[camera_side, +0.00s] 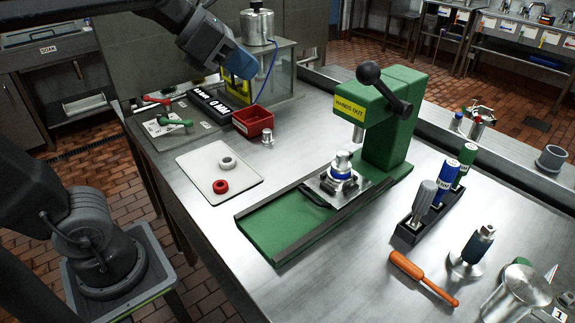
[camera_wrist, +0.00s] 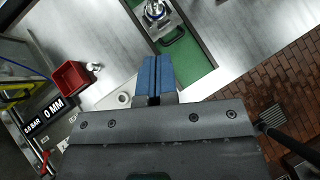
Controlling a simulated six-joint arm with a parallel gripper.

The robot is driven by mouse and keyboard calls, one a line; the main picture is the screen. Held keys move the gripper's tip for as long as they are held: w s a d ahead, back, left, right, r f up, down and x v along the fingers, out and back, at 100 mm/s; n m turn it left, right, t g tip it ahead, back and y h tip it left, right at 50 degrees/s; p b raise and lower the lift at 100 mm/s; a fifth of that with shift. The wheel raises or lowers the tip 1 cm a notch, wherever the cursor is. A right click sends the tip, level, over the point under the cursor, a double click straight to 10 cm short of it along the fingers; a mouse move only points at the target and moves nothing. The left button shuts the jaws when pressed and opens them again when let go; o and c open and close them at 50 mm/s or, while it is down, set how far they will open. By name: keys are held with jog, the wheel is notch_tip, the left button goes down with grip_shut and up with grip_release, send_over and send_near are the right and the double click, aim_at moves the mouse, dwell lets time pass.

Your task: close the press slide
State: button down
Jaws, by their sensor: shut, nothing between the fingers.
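The green press (camera_side: 390,125) stands on the steel table with a yellow "HANDS OUT" label and a black-knobbed lever. Its press slide (camera_side: 323,191), a metal plate with a dark handle, sits on the green rail bed (camera_side: 280,228) at the end near the column. A metal part with a blue ring (camera_side: 342,172) stands on the slide. In the wrist view the slide (camera_wrist: 163,27) and its handle show at the top, partly cut off. My gripper (camera_side: 240,66) is high at the back left, well away from the slide. Its blue fingers (camera_wrist: 158,76) are shut and empty.
A white board (camera_side: 215,172) with a red and a grey ring lies left of the bed. A red bin (camera_side: 252,121) and a "0 MM" display (camera_side: 212,104) stand behind it. A tool rack (camera_side: 415,225) and an orange-handled tool (camera_side: 422,278) are at the right.

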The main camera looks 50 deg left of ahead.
notch_tip(320, 180, down, 3)
jog(key=s+a+g+y, duration=0.1)
jog(key=s+a+g, duration=0.1)
jog(key=s, duration=0.1)
send_near(318, 184)
jog(key=shift+t, duration=0.3)
jog(key=s+f, duration=0.1)
jog(key=s, duration=0.3)
jog(key=s+f, duration=0.1)
jog(key=s, duration=0.1)
jog(key=shift+s+a+f, duration=0.25)
jog(key=shift+a+f, duration=0.05)
jog(key=w, duration=0.1)
jog(key=w+d+f, duration=0.1)
jog(key=shift+w+d, duration=0.2)
jog(key=shift+w, duration=0.15)
jog(key=shift+w+d+f, duration=0.2)
jog(key=shift+w+d, duration=0.05)
jog(key=shift+w, duration=0.3)
jog(key=shift+w, duration=2.55)
